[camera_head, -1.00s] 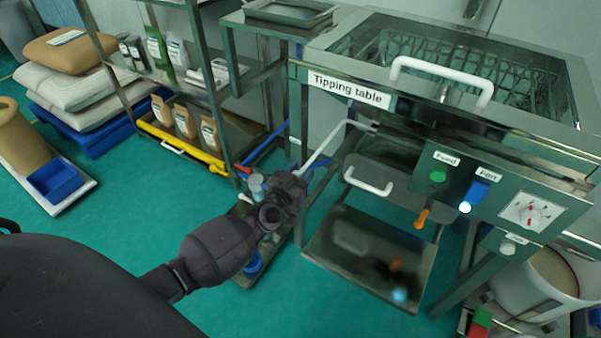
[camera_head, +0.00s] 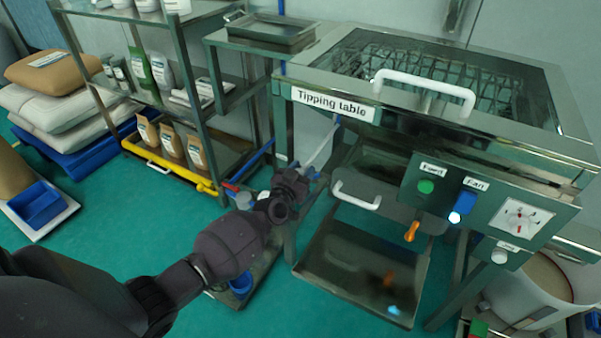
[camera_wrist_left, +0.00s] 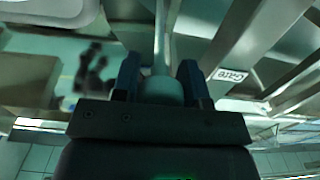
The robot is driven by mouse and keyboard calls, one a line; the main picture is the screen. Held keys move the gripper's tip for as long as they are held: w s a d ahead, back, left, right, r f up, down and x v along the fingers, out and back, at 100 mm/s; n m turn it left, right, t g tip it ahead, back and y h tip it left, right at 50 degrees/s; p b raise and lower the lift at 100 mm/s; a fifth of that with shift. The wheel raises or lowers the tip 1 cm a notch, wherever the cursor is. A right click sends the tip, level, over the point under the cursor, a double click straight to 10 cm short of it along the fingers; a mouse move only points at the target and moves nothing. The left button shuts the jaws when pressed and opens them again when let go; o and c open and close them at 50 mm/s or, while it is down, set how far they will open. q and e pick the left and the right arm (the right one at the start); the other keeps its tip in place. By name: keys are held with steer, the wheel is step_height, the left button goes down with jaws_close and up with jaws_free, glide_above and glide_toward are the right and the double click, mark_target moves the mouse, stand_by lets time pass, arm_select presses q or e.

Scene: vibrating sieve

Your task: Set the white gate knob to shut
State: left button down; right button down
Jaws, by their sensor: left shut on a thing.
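My left gripper (camera_head: 311,174) is beside the left front leg of the tipping table, below its top. In the left wrist view its two blue fingers (camera_wrist_left: 160,78) are shut on the white gate knob (camera_wrist_left: 160,91), a pale cylinder on the end of a thin rod (camera_wrist_left: 161,40). A "Gate" label (camera_wrist_left: 229,76) shows just right of the fingers there. In the head view the rod (camera_head: 324,146) slants from the gripper up to the table's underside, and the gripper hides the knob. My right gripper is not in view.
The tipping table (camera_head: 560,133) has a white lid handle (camera_head: 425,80), a control panel (camera_head: 490,212) and a lower tray handle (camera_head: 357,196). A steel shelf (camera_head: 186,80) with bags stands left. A low platform with a blue container (camera_head: 241,283) lies below my arm.

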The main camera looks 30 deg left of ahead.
arm_select(q)
steer(key=shift+w+a+r, duration=0.1)
steer(key=shift+w+r, duration=0.05)
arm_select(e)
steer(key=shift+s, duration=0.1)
arm_select(q)
steer(key=c, duration=0.9)
jaws_free()
steer(key=shift+w, duration=0.1)
steer(key=shift+o, duration=1.2)
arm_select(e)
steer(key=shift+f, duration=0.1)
arm_select(q)
steer(key=shift+s, duration=0.4)
steer(key=s+p, duration=0.2)
steer(key=s, duration=0.8)
steer(key=shift+d+p, duration=0.25)
steer(key=shift+p, duration=0.1)
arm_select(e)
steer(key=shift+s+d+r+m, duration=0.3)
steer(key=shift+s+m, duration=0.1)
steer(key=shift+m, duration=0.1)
